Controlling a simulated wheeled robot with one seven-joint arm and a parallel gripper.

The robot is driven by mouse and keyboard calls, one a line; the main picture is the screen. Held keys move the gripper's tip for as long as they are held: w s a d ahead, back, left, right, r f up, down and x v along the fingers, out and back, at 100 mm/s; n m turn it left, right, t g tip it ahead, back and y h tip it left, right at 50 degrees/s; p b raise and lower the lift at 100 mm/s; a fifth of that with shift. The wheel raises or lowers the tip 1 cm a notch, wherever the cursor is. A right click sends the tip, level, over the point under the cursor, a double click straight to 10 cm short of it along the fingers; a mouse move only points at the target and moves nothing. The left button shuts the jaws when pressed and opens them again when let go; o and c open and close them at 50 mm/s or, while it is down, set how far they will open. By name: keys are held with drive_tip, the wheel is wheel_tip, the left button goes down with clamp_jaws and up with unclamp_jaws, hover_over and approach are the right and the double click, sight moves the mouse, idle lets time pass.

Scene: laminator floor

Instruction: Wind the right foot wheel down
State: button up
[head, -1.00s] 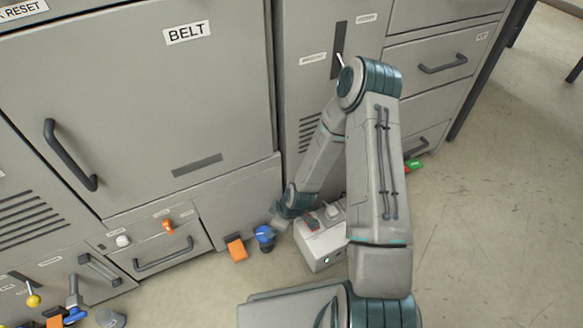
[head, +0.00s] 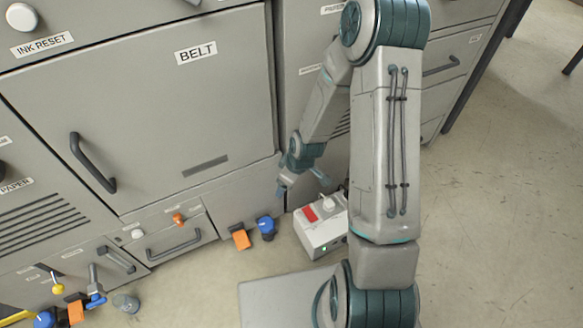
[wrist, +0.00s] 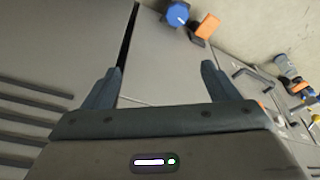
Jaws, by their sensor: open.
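The right foot wheel is a blue knob (head: 266,228) low at the foot of the machine, just above the floor. An orange block (head: 239,238) is beside it on the left. My gripper (head: 283,188) is above the blue knob in the head view, apart from it, with its fingers small and partly hidden there. In the wrist view my gripper (wrist: 161,70) is open, with nothing between its fingers. The blue knob (wrist: 177,14) and orange block (wrist: 205,27) lie beyond the fingertips at the top of that view.
A light box with a red switch (head: 318,232) stands on the floor right of the blue knob. A second blue knob (head: 44,319) and orange block (head: 75,312) are at lower left. A drawer (head: 174,243) is left of the wheel. Open floor lies at right.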

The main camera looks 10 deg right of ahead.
drive_tip(key=shift+w+p+v, duration=0.15)
drive_tip(key=shift+p+v, duration=0.05)
drive_tip(key=shift+v, duration=0.55)
drive_tip(key=shift+w+p+v, duration=0.15)
drive_tip(key=shift+p+v, duration=0.05)
drive_tip(key=shift+v, duration=0.6)
